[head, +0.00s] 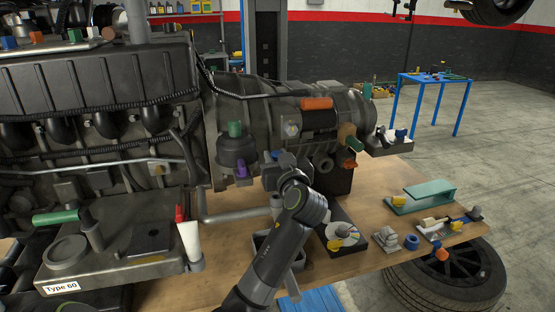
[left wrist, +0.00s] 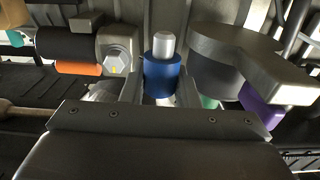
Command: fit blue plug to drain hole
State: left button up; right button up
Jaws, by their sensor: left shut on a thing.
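My left gripper (head: 275,158) is in front of the lower side of the gearbox housing, below a hex bolt (head: 292,130). In the left wrist view the gripper (left wrist: 160,92) is shut on the blue plug (left wrist: 162,72), a blue cylinder with a silver pin standing out of it. The plug lies between the two fingers, close to the housing; I cannot tell whether it touches it. In the head view it is too small and covered to make out clearly. I cannot pick out the drain hole in either view. My right gripper is not in view.
The engine block (head: 95,85) fills the left. A purple part (head: 242,169) and an orange part (head: 317,103) sit on the housing near the gripper.

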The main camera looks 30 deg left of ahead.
pick_arm(q)
jog(key=shift+f+b, duration=2.3)
jog(key=shift+f, duration=0.5)
jog(key=shift+f, duration=0.2)
jog(key=shift+f+b, duration=1.65)
jog(key=shift+b, duration=0.05)
jog(key=o, duration=1)
jog(key=shift+f, duration=0.1)
